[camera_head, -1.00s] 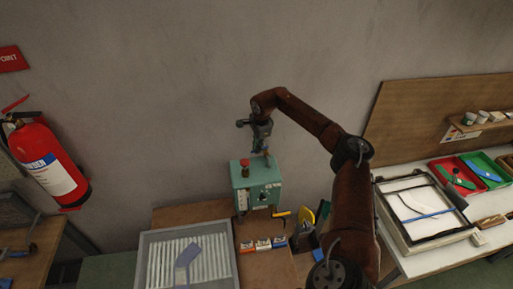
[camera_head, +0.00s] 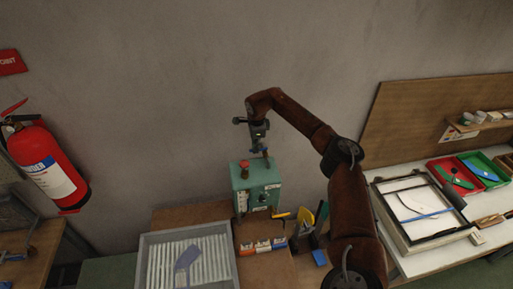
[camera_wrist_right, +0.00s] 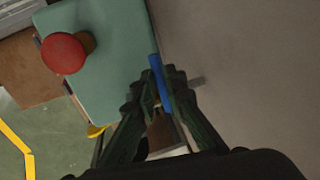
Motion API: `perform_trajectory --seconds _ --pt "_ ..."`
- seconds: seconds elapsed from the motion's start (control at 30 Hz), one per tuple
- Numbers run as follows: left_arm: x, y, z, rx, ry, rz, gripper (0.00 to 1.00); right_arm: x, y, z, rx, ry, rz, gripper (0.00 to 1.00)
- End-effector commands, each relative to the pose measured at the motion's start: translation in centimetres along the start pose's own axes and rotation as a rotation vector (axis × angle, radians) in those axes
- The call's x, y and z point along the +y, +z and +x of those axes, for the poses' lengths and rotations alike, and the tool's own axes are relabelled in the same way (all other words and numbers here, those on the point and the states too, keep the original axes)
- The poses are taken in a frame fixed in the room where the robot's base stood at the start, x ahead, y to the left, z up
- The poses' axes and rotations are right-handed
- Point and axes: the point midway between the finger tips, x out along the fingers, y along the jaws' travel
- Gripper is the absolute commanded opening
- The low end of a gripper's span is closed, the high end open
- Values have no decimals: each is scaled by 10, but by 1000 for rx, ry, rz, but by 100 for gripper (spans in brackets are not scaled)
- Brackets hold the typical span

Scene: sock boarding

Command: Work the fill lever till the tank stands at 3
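The green tank box (camera_head: 258,187) stands against the wall on a brown bench. A red knob (camera_head: 245,165) is on its top, and it also shows in the right wrist view (camera_wrist_right: 68,52). A pale gauge strip (camera_head: 242,203) is on its front; its level is too small to read. My right gripper (camera_head: 263,152) is above the box's back right edge. In the wrist view its dark fingers (camera_wrist_right: 161,84) close in on both sides of a slim blue bar (camera_wrist_right: 158,80), which appears to be the lever's handle. My left gripper is not in view.
A grey tray (camera_head: 215,255) with ribbed white lining lies in front left of the box. Several small coloured packs (camera_head: 262,246) and a yellow-and-black stand (camera_head: 307,225) are near its front. A fire extinguisher (camera_head: 50,165) hangs at left; a white workbench (camera_head: 440,210) is at right.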

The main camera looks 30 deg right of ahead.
Motion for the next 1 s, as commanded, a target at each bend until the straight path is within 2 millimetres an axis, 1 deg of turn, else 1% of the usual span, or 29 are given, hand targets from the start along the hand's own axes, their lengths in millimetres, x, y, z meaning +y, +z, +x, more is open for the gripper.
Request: perform_trajectory --seconds 0.03,0.23,0.47,0.57,0.67,0.73,1.0 --pt "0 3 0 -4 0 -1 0 -3 1 -4 -5 -10 2 14" --pt "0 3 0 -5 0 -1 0 -1 -1 -2 -4 -5 2 27" --pt "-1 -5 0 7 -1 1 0 0 -1 -2 -2 -1 2 27" --pt "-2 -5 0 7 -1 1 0 0 -1 -6 -2 -2 2 27" --pt "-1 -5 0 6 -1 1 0 -1 -1 -17 -3 -4 1 27" --pt "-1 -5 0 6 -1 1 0 -1 -1 -29 -3 -4 1 27" --pt "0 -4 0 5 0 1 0 -2 -1 -86 -3 -6 3 27"
